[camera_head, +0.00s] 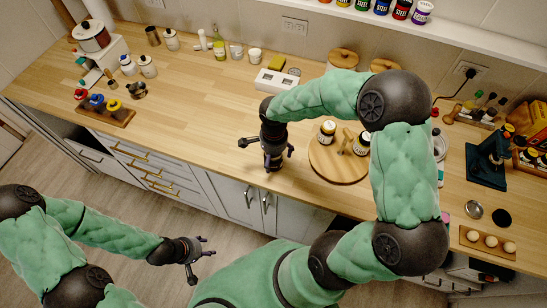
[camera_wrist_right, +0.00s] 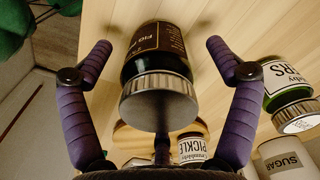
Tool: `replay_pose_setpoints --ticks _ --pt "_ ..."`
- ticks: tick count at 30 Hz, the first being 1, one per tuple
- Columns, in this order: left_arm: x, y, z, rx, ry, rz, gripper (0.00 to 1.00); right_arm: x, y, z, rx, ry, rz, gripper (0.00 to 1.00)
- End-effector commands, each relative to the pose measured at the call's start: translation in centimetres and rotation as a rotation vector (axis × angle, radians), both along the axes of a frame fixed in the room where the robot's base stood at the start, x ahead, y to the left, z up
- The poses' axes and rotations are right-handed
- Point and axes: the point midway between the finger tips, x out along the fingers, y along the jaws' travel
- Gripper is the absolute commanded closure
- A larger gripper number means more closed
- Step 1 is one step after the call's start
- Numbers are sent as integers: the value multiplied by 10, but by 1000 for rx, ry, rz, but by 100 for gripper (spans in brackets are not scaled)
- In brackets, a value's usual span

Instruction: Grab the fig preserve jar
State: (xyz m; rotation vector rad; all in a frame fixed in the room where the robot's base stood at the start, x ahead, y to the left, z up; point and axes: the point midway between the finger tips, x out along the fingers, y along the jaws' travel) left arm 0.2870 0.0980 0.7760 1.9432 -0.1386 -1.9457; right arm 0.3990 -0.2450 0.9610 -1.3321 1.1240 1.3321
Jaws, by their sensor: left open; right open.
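The fig preserve jar (camera_wrist_right: 158,85) has a dark body, a black label reading "FIG PR…" and a grey metal lid. In the right wrist view it is between the spread purple fingers of my right gripper (camera_wrist_right: 160,75), with gaps at both sides. In the head view my right gripper (camera_head: 268,147) is low over the counter's front part, and I cannot make out the fig jar there. My left gripper (camera_head: 199,259) is open and empty, out over the floor in front of the cabinets.
A round wooden board (camera_head: 336,171) with two jars (camera_head: 327,131) stands right of my right gripper. The right wrist view shows a pickle jar (camera_wrist_right: 193,149), a green jar (camera_wrist_right: 290,85) and a sugar container (camera_wrist_right: 285,158).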

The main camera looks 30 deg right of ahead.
Motion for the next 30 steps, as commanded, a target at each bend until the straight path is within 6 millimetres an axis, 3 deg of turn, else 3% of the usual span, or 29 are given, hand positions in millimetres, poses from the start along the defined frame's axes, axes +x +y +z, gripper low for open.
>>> replay_pose_setpoints --ticks 2,3,11,22,27,30 --pt "0 0 0 0 0 0 51 0 0 1 0 0 0 11" --pt "0 0 0 0 0 0 51 0 0 1 0 0 0 16" --pt "0 0 0 0 0 0 51 0 0 1 0 1 0 90" --pt "0 0 2 0 0 0 51 1 0 9 -2 -2 1 91" --pt "0 0 7 0 0 0 51 1 0 36 -1 -5 0 91" --pt "0 0 10 0 0 0 51 -13 8 54 -1 -4 3 91"
